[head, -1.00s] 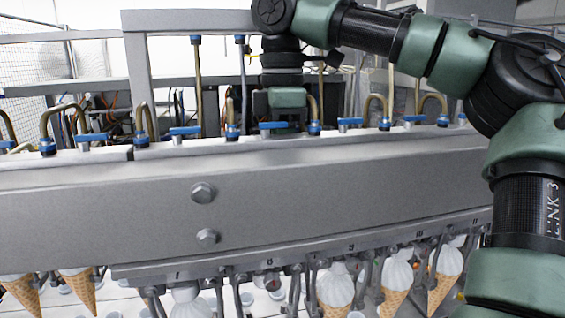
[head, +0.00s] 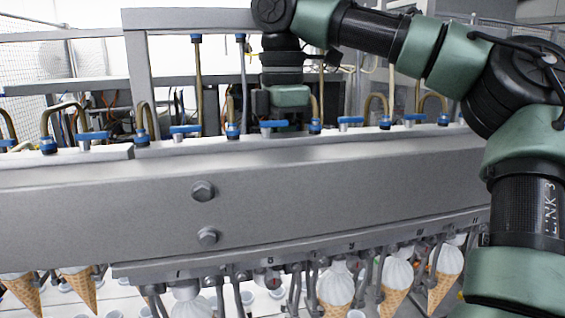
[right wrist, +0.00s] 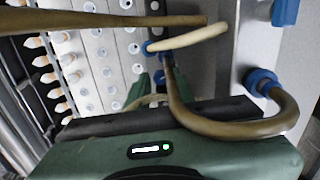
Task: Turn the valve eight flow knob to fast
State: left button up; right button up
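The number 8 label (head: 270,261) is on the lower edge of the steel rail in the head view. Above it, the valve eight flow knob (head: 272,127), a blue lever, lies roughly along the rail's top. My right gripper (head: 287,97) reaches down from above, just behind and over this knob. Its fingertips are hidden, and I cannot tell whether they touch the lever. In the right wrist view, my green gripper body (right wrist: 165,150) fills the bottom, and the finger gap is not clear. My left gripper is in neither view.
Similar blue levers stand on both sides, including valve seven's (head: 185,130) and valve nine's (head: 350,121). Curved brass pipes (head: 375,103) with blue fittings (right wrist: 262,80) crowd the rail. Filled cones (head: 396,280) hang below the rail's front face (head: 330,190).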

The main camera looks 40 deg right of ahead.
jog(key=shift+o, duration=0.6)
notch_tip(320, 180, up, 8)
jog(key=shift+f, duration=0.1)
jog(key=shift+d, duration=0.1)
